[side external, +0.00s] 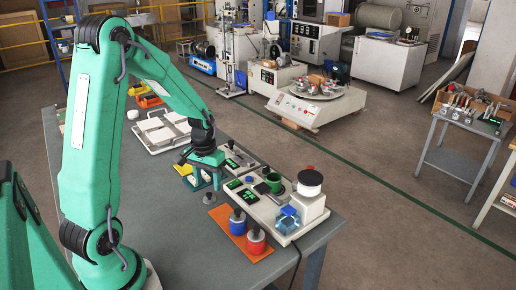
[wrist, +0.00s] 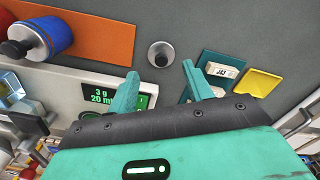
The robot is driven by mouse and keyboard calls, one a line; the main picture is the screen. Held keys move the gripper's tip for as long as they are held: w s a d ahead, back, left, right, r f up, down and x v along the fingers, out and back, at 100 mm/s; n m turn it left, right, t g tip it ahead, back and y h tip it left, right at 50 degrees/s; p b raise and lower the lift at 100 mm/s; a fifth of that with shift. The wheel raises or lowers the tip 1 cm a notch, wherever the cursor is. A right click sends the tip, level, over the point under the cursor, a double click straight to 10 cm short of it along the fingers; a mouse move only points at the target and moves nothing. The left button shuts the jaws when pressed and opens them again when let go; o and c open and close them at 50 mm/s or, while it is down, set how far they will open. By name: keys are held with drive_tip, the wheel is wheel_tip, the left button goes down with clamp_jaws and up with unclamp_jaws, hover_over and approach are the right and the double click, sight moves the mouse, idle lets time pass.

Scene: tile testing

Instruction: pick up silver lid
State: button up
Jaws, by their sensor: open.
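The silver lid (wrist: 160,54) is a small round metal disc with a dark knob, lying on the grey bench. In the wrist view it lies just past my fingertips, in line with the gap between them. In the side view the lid (side external: 209,199) lies on the bench close below my gripper (side external: 206,181). My gripper (wrist: 160,73) is open, its two teal fingers apart with nothing between them. I cannot tell the exact height of the fingertips above the lid.
An orange mat (side external: 238,240) holds a blue jar (side external: 237,222) and a red jar (side external: 256,240). A white instrument (side external: 265,208) with green displays stands to the right. A teal tile (wrist: 213,62) with a labelled white block (wrist: 221,71) and a yellow piece (wrist: 258,82) lie beside the lid.

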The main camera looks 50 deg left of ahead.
sight(209, 193)
drive_tip(key=shift+a+f, duration=0.1)
drive_tip(key=shift+f, duration=2.35)
drive_tip(key=c, duration=0.7)
drive_tip(key=shift+c, duration=0.2)
drive_tip(key=shift+r, duration=0.1)
drive_tip(key=shift+r, duration=0.7)
drive_tip(key=r, duration=0.3)
drive_tip(key=shift+d, duration=0.4)
drive_tip(key=d+r, duration=0.6)
drive_tip(key=d, duration=0.5)
drive_tip(key=shift+s+r, duration=0.2)
drive_tip(key=shift+s, duration=0.1)
